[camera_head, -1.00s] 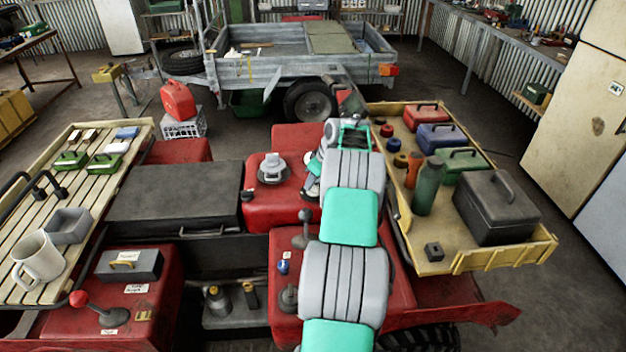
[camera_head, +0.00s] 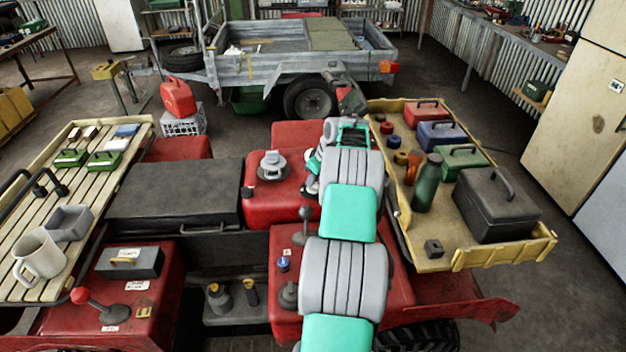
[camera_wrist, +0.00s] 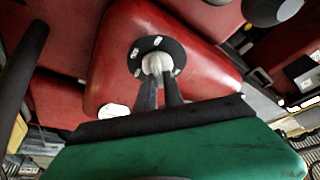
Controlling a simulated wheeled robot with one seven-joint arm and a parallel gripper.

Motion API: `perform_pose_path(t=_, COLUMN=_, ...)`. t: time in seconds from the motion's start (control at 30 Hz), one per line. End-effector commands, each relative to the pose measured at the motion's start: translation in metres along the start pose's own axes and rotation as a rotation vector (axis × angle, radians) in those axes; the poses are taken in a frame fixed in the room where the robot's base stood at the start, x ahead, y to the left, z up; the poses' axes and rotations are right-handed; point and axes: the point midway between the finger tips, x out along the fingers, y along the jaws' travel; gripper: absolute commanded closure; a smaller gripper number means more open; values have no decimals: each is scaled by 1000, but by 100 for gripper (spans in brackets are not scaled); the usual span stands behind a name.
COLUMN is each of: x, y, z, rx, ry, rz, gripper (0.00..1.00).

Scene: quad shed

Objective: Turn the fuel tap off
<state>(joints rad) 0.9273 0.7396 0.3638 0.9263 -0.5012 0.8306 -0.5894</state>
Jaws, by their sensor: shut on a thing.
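In the wrist view, a pale rounded knob (camera_wrist: 155,62), which looks like the fuel tap, sits on a black disc (camera_wrist: 139,60) with white marks. The disc is on a red body panel (camera_wrist: 205,65). My gripper (camera_wrist: 159,80) has its two dark fingers closed on the knob from below in the picture. The marks are too small to read, so I cannot tell the tap's setting. In the head view my arm and wrist hide most of the gripper and the tap.
A grey cap (camera_head: 273,166) stands on the red panel left of my wrist. A lever (camera_head: 305,222) and a small blue knob (camera_head: 284,264) are nearer. A yellow tray (camera_head: 433,262) with boxes and a green flask (camera_head: 428,184) lies close to my arm's right.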

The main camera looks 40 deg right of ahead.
Motion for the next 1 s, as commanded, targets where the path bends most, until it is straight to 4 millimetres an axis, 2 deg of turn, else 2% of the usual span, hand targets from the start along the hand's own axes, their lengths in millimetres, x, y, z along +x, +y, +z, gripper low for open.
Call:
perform_pose_path(t=0.17, x=1, y=0, z=0, rx=-10, ry=1, rz=-4, gripper=100)
perform_pose_path(t=0.5, x=-1, y=0, z=-1, rx=-239, ry=1, rz=-97, gripper=100)
perform_pose_path(t=0.77, x=0, y=0, z=-1, rx=-245, ry=1, rz=-100, gripper=100)
perform_pose_path(t=0.8, x=0, y=0, z=-1, rx=-245, ry=1, rz=-99, gripper=87)
perform_pose_path(t=1.0, x=0, y=0, z=0, rx=-244, ry=1, rz=-100, gripper=70)
